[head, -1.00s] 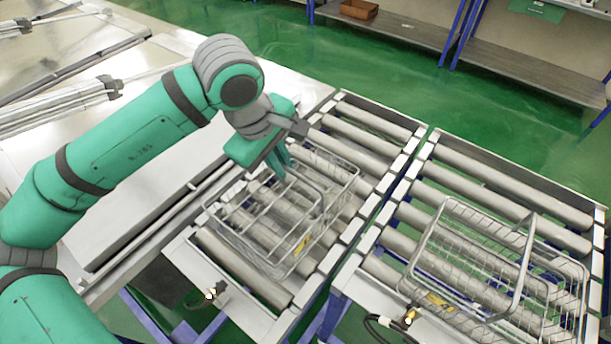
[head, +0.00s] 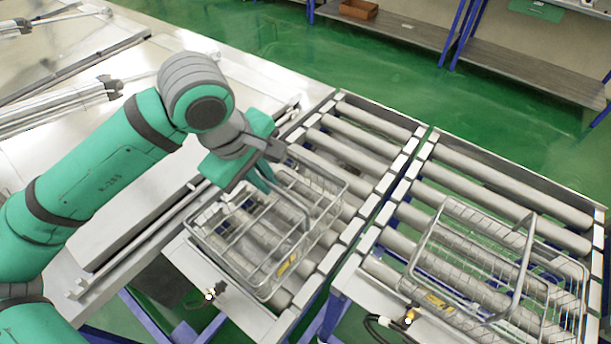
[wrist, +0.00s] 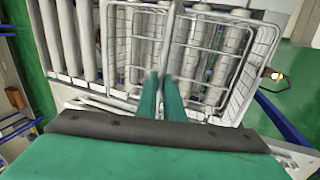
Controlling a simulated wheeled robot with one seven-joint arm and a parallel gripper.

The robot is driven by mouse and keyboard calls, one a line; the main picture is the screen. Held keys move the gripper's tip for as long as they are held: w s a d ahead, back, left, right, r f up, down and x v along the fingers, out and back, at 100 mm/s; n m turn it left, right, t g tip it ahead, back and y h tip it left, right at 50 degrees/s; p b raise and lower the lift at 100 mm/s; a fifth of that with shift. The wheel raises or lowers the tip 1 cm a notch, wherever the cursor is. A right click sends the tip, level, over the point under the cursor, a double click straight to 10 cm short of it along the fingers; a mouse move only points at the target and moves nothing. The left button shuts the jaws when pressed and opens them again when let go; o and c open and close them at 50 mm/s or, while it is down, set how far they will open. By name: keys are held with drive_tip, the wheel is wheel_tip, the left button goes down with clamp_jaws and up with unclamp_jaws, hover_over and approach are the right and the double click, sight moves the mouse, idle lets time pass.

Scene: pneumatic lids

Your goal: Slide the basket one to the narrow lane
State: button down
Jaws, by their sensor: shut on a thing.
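A wire basket (head: 286,265) with a yellow label, too small to read, sits on the left roller lane (head: 372,150) in the head view, toward its near end. My gripper (head: 264,180) is shut on its raised handle bar, near the basket's far left side. The wrist view shows the fingers (wrist: 164,82) closed at the bar, with the basket (wrist: 262,75) on the rollers beneath. A second, similar wire basket (head: 436,299) stands on the right roller lane (head: 490,172), apart from my gripper. I cannot tell from the labels which basket is one.
A narrow gap separates the two lanes. The left lane's far rollers are clear. A flat metal surface (head: 130,215) lies left of the left lane. Small valve fittings (head: 210,294) stand at the lanes' near ends. A shelf with a brown box (head: 359,9) is across the green floor.

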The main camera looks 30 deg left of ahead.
idle(0.4)
drive_tip(key=c, duration=1.8)
unclamp_jaws()
drive_tip(key=shift+r, duration=4)
drive_tip(key=v, duration=1)
drive_tip(key=shift+s+r, duration=0.2)
drive_tip(key=shift+r, duration=0.15)
